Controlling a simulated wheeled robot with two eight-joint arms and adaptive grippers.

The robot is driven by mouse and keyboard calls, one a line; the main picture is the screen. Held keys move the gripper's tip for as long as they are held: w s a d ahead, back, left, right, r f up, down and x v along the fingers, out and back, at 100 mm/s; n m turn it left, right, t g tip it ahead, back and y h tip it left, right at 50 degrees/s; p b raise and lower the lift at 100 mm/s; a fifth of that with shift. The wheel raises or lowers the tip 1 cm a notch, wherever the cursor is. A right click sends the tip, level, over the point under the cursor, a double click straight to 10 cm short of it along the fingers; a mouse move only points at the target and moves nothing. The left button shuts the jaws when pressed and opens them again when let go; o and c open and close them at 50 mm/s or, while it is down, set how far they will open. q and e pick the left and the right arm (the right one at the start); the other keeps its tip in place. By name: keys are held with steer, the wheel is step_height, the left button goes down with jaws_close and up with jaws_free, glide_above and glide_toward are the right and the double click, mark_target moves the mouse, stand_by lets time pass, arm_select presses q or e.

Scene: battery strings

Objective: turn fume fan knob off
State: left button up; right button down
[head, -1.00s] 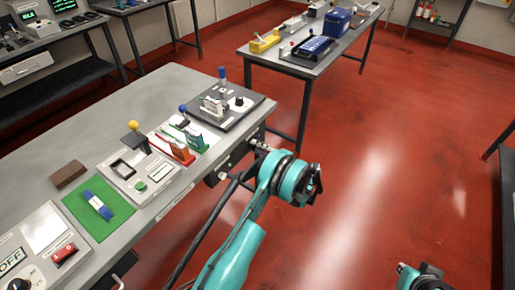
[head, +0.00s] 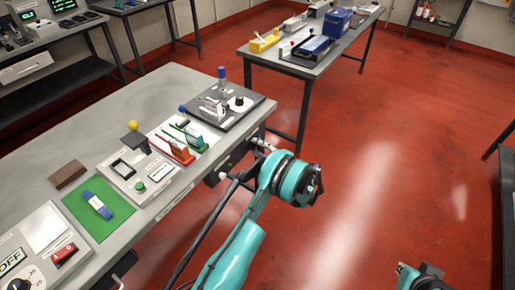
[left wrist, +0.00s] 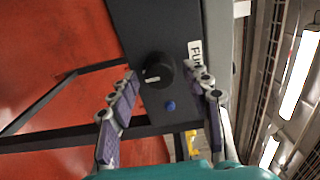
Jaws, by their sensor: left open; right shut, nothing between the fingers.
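The fume fan knob (left wrist: 158,70) is a round black knob with a white pointer mark on a dark panel (left wrist: 150,22) in the left wrist view. A partly hidden white label (left wrist: 195,50) starting "FU" and a blue button (left wrist: 170,106) are beside it. My left gripper (left wrist: 168,86) is open, with one finger on each side of the knob; I cannot tell whether they touch it. In the head view my left gripper (head: 244,163) is at the front edge of the workbench. My right gripper (head: 420,272) is shut and empty at the bottom right, partly out of frame.
The grey workbench (head: 175,90) carries a green mat (head: 82,222), a red switch (head: 64,254), a yellow-ball lever (head: 132,125) and a dark tray (head: 240,118). Another table (head: 290,62) stands behind. Open red floor (head: 380,160) lies to the right.

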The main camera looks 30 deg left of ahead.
arm_select(q)
steer(key=d, duration=1.1)
steer(key=shift+s+d, duration=0.3)
steer(key=shift+s, duration=0.15)
steer(key=shift+r, duration=0.1)
steer(key=s+a+r+m+t+h, duration=0.1)
steer(key=s+r+h, duration=0.35)
steer(key=r, duration=0.25)
steer(key=s+a+r+m+t+h, duration=0.1)
steer(key=s+r+t+h, duration=0.15)
steer(key=r+h, duration=0.35)
steer(key=s+d+n+h, duration=0.1)
steer(key=s+d+h, duration=0.1)
steer(key=s, duration=0.5)
steer(key=s+d+r+n+t+h, duration=0.1)
steer(key=s+d+h, duration=0.2)
steer(key=s+d, duration=0.2)
steer(key=s+d+n+t+h, duration=0.1)
steer(key=s+d, duration=0.3)
steer(key=s, duration=0.5)
steer(key=shift+d+r+h, duration=0.15)
steer(key=shift+d+h, duration=0.05)
steer(key=shift+h, duration=0.55)
